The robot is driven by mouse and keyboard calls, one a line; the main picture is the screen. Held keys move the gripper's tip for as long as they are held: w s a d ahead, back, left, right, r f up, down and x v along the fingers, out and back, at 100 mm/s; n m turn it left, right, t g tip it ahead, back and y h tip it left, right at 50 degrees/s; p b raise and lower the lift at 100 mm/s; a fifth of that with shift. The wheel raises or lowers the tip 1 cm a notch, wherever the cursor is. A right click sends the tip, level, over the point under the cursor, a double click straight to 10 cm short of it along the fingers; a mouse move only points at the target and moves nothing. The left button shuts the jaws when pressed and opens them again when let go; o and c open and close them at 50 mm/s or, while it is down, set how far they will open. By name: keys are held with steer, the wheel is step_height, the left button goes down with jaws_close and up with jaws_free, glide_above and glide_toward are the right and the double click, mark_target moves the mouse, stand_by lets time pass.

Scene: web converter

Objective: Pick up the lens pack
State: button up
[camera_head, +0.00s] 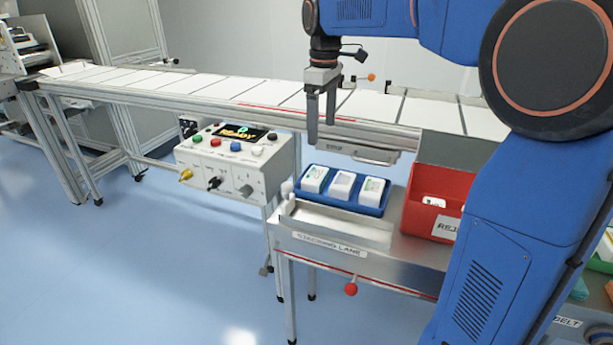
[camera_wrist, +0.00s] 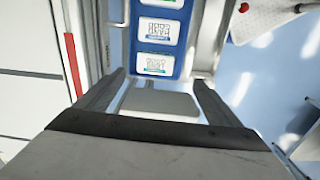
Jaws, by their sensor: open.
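Three white packs with printed labels sit in a row in a blue tray (camera_head: 325,199): a left pack (camera_head: 314,179), a middle pack (camera_head: 342,185) and a right pack (camera_head: 372,190). I cannot tell which one is the lens pack. My gripper (camera_head: 321,132) is open, empty and pointing down, above and behind the left end of the tray. In the wrist view, the packs show in the blue tray (camera_wrist: 181,48) beyond the fingertips (camera_wrist: 159,80), a middle one (camera_wrist: 158,32) and a nearer one (camera_wrist: 155,64), apart from the fingers.
The tray stands on a metal bench (camera_head: 330,222) labelled as a lane. A red reject bin (camera_head: 436,185) with a white item inside stands to its right. A control box (camera_head: 235,163) with buttons is to its left. A conveyor (camera_head: 215,87) runs behind.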

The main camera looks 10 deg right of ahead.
steer(key=w, duration=0.2)
glide_toward(316, 173)
step_height(316, 173, down, 5)
steer(key=shift+s+a+f, duration=0.1)
steer(key=shift+s+f, duration=0.05)
steer(key=shift+f, duration=2.65)
steer(key=c, duration=0.9)
steer(key=shift+r, duration=0.1)
